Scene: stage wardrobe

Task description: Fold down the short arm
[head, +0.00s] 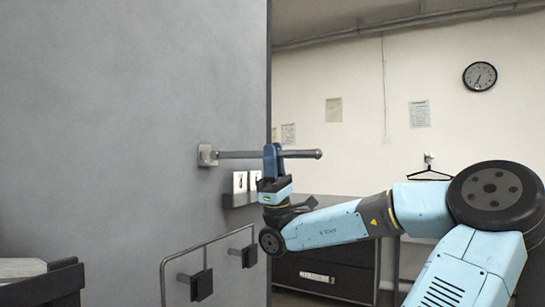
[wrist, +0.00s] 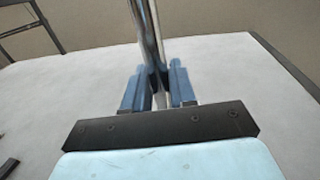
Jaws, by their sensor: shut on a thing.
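The short arm (head: 236,154) is a grey metal bar with a rounded end. It sticks out level from a small bracket (head: 207,156) on the grey panel. My gripper (head: 273,153) comes from below, and its blue fingers are shut around the bar, between its middle and its free end. In the wrist view the shiny bar (wrist: 146,30) runs between my two blue fingers (wrist: 157,88). The fingers hide part of the bar.
A bent metal rail (head: 205,243) with black blocks is on the panel below. A small holder with white cards (head: 240,182) sits just under the bar. A dark drawer unit (head: 322,275) and a hanger (head: 429,174) are behind my arm.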

